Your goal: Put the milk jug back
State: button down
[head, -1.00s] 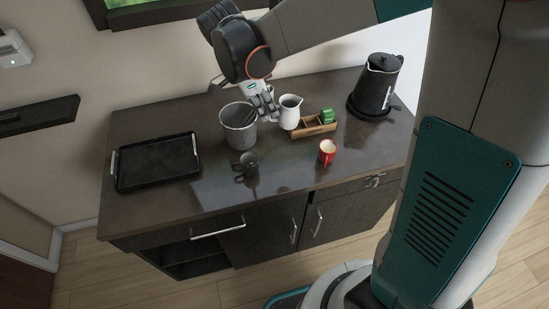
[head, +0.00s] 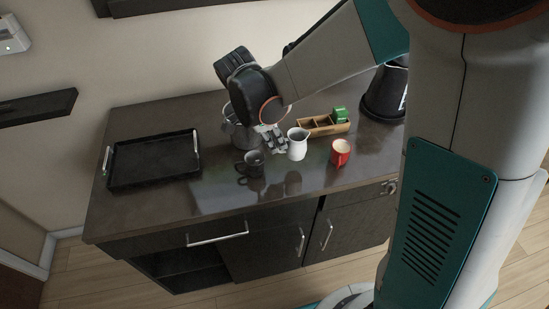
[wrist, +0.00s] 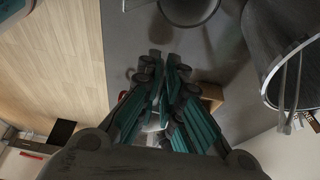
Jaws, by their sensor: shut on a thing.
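The white milk jug (head: 298,146) is in the middle of the head view, in front of the wooden caddy and left of the red mug. My gripper (head: 274,140) is at the jug's left side and shut on it, seemingly at the handle. In the wrist view my teal fingers (wrist: 167,95) are close together and hide most of the jug; only a small pale patch shows between them. I cannot tell whether the jug's base touches the counter.
The wooden caddy (head: 316,130) holds a green item (head: 340,114). The red mug (head: 340,152), dark mug (head: 250,164), grey bucket (head: 238,134) and black kettle (head: 384,96) stand nearby on the counter. A black tray (head: 152,162) lies at left. The counter's front right is clear.

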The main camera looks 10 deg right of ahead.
jog(key=shift+f+b, duration=1.65)
jog(key=shift+f, duration=1.05)
jog(key=shift+f, duration=0.15)
jog(key=c, duration=1.8)
grip_release()
jog(key=p+v, duration=0.3)
jog(key=v, duration=0.9)
jog(key=shift+p, duration=0.35)
